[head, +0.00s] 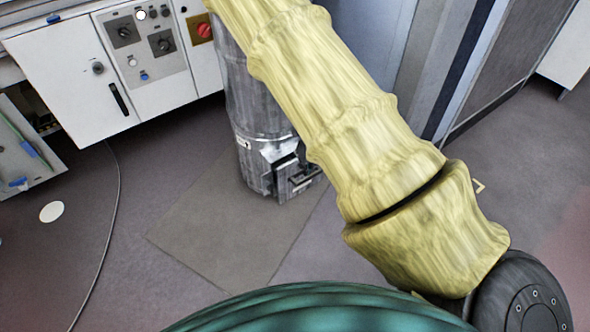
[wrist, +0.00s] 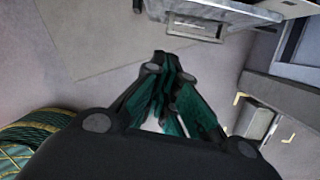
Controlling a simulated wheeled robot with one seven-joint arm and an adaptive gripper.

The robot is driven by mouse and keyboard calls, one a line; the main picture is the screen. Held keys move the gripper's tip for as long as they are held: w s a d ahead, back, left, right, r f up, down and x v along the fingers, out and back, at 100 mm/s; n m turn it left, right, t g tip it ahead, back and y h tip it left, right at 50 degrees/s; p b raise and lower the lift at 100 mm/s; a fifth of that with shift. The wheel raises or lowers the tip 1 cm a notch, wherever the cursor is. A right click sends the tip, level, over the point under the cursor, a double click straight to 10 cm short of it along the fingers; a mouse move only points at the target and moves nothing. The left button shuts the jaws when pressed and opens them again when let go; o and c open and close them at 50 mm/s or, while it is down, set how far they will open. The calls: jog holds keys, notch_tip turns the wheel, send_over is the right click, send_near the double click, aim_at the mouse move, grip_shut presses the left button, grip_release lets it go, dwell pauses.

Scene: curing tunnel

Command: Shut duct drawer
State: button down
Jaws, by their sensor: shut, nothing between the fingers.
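The duct (head: 258,125) is a grey, worn metal cylinder standing on the floor. The duct drawer (head: 290,178) is at its foot, with a dark front and a handle facing the lower right; it juts out from the duct. My yellow-sleeved arm hides part of the duct. In the wrist view the drawer (wrist: 205,22) is at the top edge, partly cut off. My gripper (wrist: 171,66) is shut and empty, its dark and green fingers pointing toward the drawer. It appears apart from the drawer. The head view does not show my gripper.
A white control cabinet (head: 65,80) with knobs and a red switch stands left of the duct. Grey panels (head: 400,50) rise behind my arm. A lighter floor plate (head: 225,240) lies in front of the duct, clear. A cable (head: 112,225) runs along the floor at left.

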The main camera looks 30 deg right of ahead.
jog(key=shift+n, duration=0.7)
jog(key=shift+w+d+f+b, duration=0.1)
jog(key=shift+w+f+b, duration=0.55)
jog(key=shift+w+f, duration=0.7)
jog(key=shift+w+d+f+b, duration=0.1)
jog(key=shift+w+f+b, duration=0.5)
jog(key=shift+w+f, duration=0.75)
jog(key=shift+w+d+f+b, duration=0.1)
jog(key=shift+w+f+b, duration=0.55)
jog(key=shift+w+f, duration=0.7)
jog(key=shift+s+f, duration=0.3)
